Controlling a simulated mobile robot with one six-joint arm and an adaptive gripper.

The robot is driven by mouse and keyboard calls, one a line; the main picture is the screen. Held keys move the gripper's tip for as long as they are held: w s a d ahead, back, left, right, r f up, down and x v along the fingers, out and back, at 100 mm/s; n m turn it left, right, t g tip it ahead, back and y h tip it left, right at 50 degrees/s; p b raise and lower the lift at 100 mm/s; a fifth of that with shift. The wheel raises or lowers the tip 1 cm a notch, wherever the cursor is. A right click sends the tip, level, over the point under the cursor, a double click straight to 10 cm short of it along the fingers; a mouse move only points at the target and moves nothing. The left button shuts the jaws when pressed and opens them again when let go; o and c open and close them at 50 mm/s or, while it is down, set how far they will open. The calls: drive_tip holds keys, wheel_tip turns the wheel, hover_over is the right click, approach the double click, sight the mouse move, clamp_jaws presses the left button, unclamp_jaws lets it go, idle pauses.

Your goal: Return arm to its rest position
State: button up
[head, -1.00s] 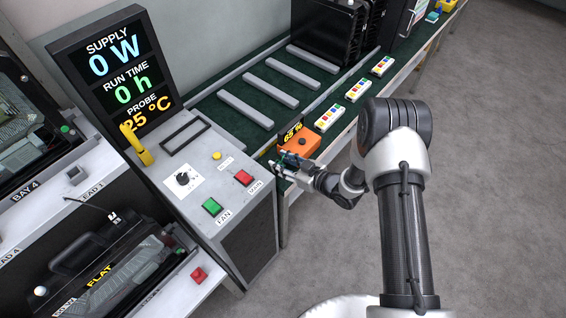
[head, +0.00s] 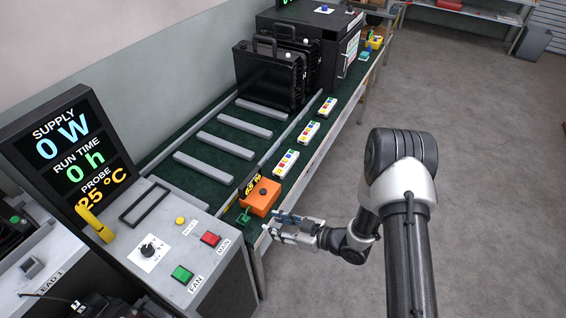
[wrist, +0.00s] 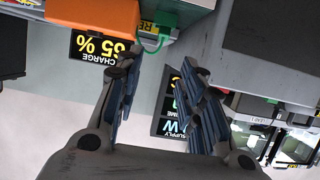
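My gripper (head: 296,228) is at the end of my arm, in front of the bench edge and just right of an orange box (head: 260,197). In the wrist view my gripper (wrist: 160,95) shows its two blue-padded fingers apart with nothing between them. The orange box (wrist: 92,14) shows there at the top left, beyond the fingers and apart from them.
A control console (head: 185,250) with a display (head: 70,150) stands at the left. The green bench (head: 205,187) carries grey bars, coloured button pads (head: 309,132) and black cases (head: 268,75). The grey floor (head: 480,150) at the right is clear.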

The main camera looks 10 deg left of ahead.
drive_tip(key=w+d+r+m+t+h, duration=0.25)
drive_tip(key=w+d+r+h, duration=0.35)
drive_tip(key=w+d+r, duration=0.3)
drive_tip(key=s+d+r+m+t+h, duration=0.1)
drive_tip(key=d+r+m+h, duration=0.15)
drive_tip(key=d+r, duration=0.35)
drive_tip(key=s+d+r+m+h, duration=0.1)
drive_tip(key=d+r+h, duration=0.25)
drive_tip(key=r, duration=0.55)
drive_tip(key=s+d+r+m+g+h, duration=0.1)
drive_tip(key=s+d+r+m, duration=0.2)
drive_tip(key=s, duration=0.4)
drive_tip(key=s+d+r+m+g+h, duration=0.1)
drive_tip(key=s+d+r+m, duration=0.1)
drive_tip(key=s+r, duration=0.4)
drive_tip(key=s+a+r+m+g+y, duration=0.1)
drive_tip(key=s+a+m+g, duration=0.1)
drive_tip(key=s, duration=1.5)
drive_tip(key=shift+a+m, duration=0.25)
drive_tip(key=shift+m, duration=0.05)
drive_tip(key=shift+c, duration=0.3)
